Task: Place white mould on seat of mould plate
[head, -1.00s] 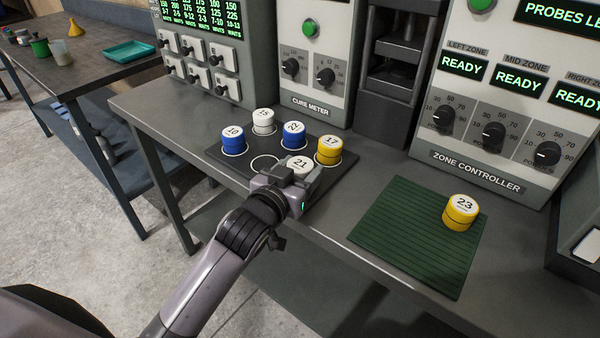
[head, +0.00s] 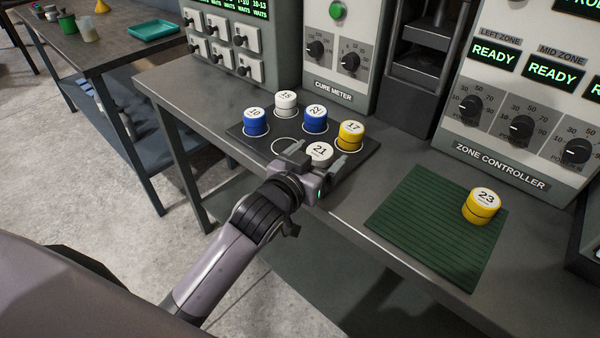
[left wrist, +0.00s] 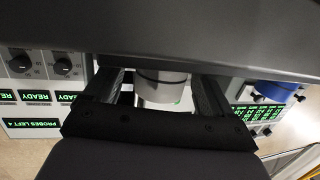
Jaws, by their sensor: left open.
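The white mould marked 21 (head: 319,152) is at the front of the dark mould plate (head: 364,160), beside an empty ringed seat (head: 282,147). My left gripper (head: 322,163) is open, with one finger on each side of this mould. In the left wrist view the white mould (left wrist: 162,88) shows between the two fingers (left wrist: 160,97), with gaps beside it. Its base is hidden, so I cannot tell whether it rests fully in a seat. A second white mould, marked 15 (head: 286,101), stands at the back of the plate. My right gripper is out of view.
Two blue moulds (head: 255,121) (head: 315,119) and a yellow mould marked 17 (head: 351,134) stand close by on the plate. Another yellow mould, marked 23 (head: 481,206), is on the green mat (head: 425,225). The cure meter (head: 335,50) and zone controller (head: 520,125) stand behind.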

